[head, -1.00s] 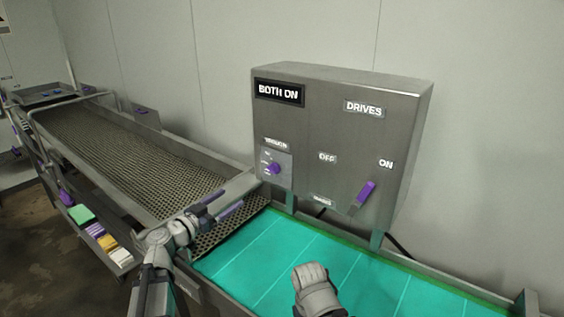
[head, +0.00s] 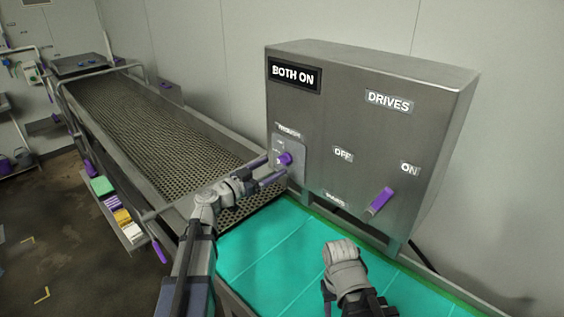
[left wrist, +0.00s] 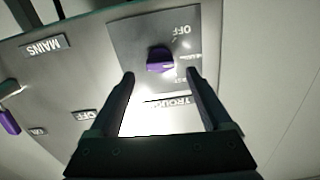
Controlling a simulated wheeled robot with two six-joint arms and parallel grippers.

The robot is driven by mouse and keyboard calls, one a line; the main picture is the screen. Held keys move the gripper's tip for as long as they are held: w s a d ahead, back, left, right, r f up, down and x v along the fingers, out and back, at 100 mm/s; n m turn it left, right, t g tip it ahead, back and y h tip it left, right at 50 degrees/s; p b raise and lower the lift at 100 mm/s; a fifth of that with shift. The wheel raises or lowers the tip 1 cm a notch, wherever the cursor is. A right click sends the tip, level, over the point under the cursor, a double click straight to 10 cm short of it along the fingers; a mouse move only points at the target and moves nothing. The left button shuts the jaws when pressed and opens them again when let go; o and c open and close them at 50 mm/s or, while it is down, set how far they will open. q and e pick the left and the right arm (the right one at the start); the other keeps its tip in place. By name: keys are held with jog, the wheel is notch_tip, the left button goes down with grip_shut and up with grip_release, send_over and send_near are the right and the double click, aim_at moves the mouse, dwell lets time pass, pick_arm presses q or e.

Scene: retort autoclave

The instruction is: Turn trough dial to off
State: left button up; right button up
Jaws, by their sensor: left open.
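The trough dial is a small purple knob (head: 284,159) on a plate at the lower left of the grey control box (head: 350,130). In the left wrist view the knob (left wrist: 160,59) sits between and just beyond the fingertips, with the word OFF on its plate. My left gripper (head: 275,168) is open at the dial; in the left wrist view (left wrist: 159,75) its fingers stand either side of the knob, with no clear contact. My right arm's end (head: 345,262) is over the green belt; its fingers cannot be made out.
A purple lever (head: 380,201) is on the box's right, near the ON label. A BOTH ON sign (head: 294,75) is at the top left. A green belt (head: 265,245) runs below, and a long mesh trough (head: 150,120) stretches back left. The wall is close behind.

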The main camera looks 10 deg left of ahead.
aim_at(281, 162)
pick_arm(q)
jog(key=shift+x, duration=2.6)
jog(key=shift+c, duration=0.3)
grip_shut()
jog(key=shift+n, duration=0.4)
jog(key=n, duration=0.9)
jog(key=shift+n, duration=0.3)
jog(key=shift+o, duration=0.3)
grip_release()
